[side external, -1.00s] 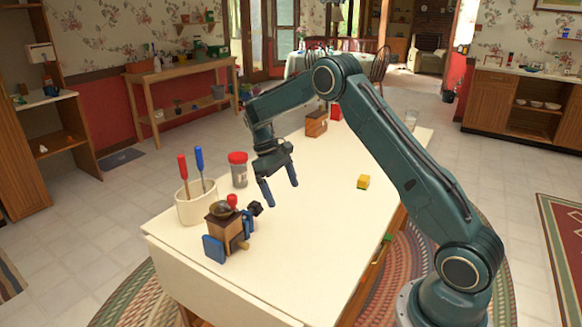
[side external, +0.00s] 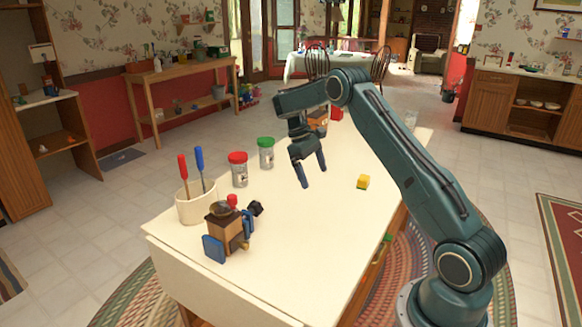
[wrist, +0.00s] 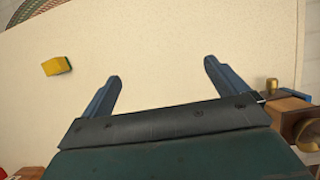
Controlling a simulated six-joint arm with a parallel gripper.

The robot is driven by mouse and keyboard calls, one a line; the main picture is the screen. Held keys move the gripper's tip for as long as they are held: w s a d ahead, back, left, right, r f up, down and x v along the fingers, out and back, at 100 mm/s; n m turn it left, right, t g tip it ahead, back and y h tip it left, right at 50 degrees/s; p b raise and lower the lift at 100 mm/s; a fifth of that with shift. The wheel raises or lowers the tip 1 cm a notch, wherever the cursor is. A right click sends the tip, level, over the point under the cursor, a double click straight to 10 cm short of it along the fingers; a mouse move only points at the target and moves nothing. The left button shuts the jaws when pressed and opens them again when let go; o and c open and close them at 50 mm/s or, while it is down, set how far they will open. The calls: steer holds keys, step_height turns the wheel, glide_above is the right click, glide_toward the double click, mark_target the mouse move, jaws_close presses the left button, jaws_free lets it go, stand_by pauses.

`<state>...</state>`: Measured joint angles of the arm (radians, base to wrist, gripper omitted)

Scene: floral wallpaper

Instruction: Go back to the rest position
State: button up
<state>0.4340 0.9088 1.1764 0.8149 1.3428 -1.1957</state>
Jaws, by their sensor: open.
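My gripper (side external: 314,178) is open and empty above the middle of the cream table (side external: 290,265), pointing down. In the wrist view its two blue fingers stand wide apart (wrist: 161,85) with only bare tabletop between them. The arm is bent at the elbow, reaching over the table from the right.
A yellow block (side external: 363,182) lies right of my gripper. To the left stand a green-lidded jar (side external: 266,154), a red-lidded jar (side external: 239,170), a cream pot (side external: 195,207) with two screwdrivers, and a brown grinder-like object (side external: 224,232). A wooden box (side external: 317,122) is partly hidden behind my arm.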

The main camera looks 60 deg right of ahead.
steer(key=shift+s+d, duration=0.15)
steer(key=shift+d, duration=0.15)
steer(key=s+a+r+t+h, duration=0.1)
steer(key=s+a+r+t, duration=0.15)
steer(key=a+r, duration=0.55)
steer(key=s+a+r+t+h, duration=0.15)
steer(key=s+a+r, duration=0.35)
steer(key=r, duration=0.6)
steer(key=s+a+t+y, duration=0.2)
steer(key=s+a+t, duration=0.4)
steer(key=s+a, duration=1)
steer(key=shift+s+f, duration=0.2)
steer(key=shift+s, duration=0.4)
